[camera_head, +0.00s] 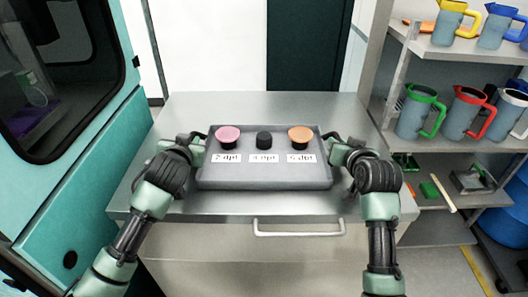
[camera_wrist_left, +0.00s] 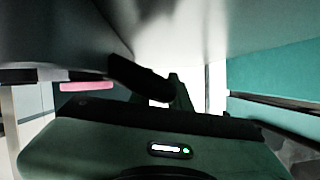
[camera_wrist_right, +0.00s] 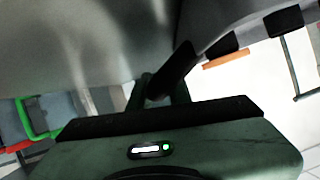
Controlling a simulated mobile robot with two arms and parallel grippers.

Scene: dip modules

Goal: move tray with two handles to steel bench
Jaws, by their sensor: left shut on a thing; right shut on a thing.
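A grey tray (camera_head: 264,178) with two side handles is over the steel bench (camera_head: 300,108), near its front edge. I cannot tell whether it touches the bench top. On it are a pink-topped module (camera_head: 228,136), a black module (camera_head: 264,139) and an orange-topped module (camera_head: 300,135), with labels in front reading 2, 4 or 3, and 6 dpt. My left gripper (camera_head: 196,138) is shut on the left handle. My right gripper (camera_head: 333,138) is shut on the right handle. Both fingertips are partly hidden in the wrist views, including the left one (camera_wrist_left: 160,90) and right one (camera_wrist_right: 165,85).
A shelf unit (camera_head: 450,150) on the right holds several jugs with coloured handles and small tools below. A teal cabinet (camera_head: 95,165) with a dark window stands close on the left. The bench top behind the tray is clear. A drawer handle (camera_head: 298,233) sits on the bench front.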

